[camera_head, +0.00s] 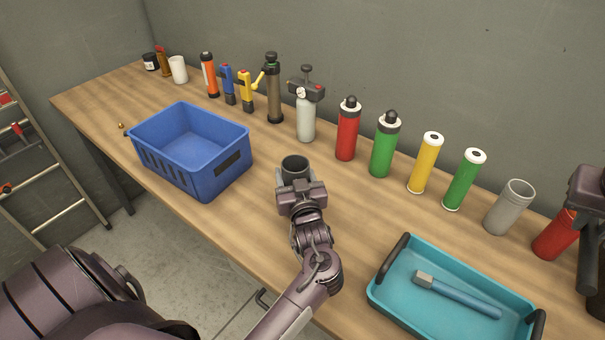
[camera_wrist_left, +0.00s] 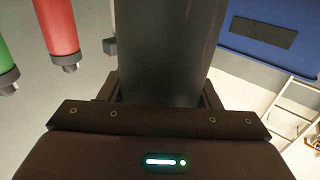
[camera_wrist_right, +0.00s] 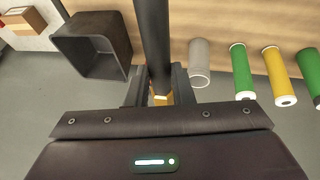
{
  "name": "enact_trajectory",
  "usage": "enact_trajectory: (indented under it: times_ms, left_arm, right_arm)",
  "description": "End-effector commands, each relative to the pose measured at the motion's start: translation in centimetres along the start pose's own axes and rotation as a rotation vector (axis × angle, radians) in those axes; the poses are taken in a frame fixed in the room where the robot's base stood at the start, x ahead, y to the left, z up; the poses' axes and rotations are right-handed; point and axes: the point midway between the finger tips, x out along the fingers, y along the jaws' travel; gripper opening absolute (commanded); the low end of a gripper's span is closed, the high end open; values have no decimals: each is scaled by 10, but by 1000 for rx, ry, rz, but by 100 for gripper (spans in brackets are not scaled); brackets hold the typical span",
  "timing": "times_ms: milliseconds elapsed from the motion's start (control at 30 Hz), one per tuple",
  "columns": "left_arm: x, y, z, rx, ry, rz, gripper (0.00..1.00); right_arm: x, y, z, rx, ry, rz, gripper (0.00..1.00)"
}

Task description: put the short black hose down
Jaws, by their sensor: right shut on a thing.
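The short black hose (camera_head: 294,171) is a wide, dark, hollow tube, upright with its open end up, over the middle of the bench. My left gripper (camera_head: 298,192) is around it; in the left wrist view the hose (camera_wrist_left: 170,50) fills the space between the fingers, and whether they press on it is unclear. Its lower end is hidden, so I cannot tell if it touches the bench. My right gripper (camera_wrist_right: 158,88) is shut on a thin black rod (camera_wrist_right: 153,40), mostly out of the head view at the right edge.
A blue crate (camera_head: 205,180) stands left of the hose. A teal tray (camera_head: 385,292) with a blue-handled tool lies at front right. Bottles and cylinders, including a red one (camera_head: 347,135) and a grey tube (camera_head: 508,207), line the back. A dark bin (camera_wrist_right: 92,48) shows in the right wrist view.

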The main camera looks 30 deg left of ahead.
Motion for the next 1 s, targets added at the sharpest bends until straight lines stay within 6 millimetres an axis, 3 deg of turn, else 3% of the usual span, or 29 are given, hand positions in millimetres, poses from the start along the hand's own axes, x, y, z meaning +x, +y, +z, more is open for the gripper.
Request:
enact_trajectory:
  times_ms: [33, 200, 733, 1000]
  left_arm:
    - [0, 0, 0, 0, -1, 0, 48]
    - [0, 0, 1, 1, -2, 0, 30]
    - [0, 0, 2, 2, -3, 0, 30]
    - [0, 0, 2, 2, -3, 0, 30]
  right_arm:
    - [0, 0, 0, 0, 1, 0, 0]
    - [0, 0, 0, 0, 1, 0, 0]
    - [3, -4, 0, -5, 0, -2, 0]
    - [31, -32, -8, -48, 4, -21, 0]
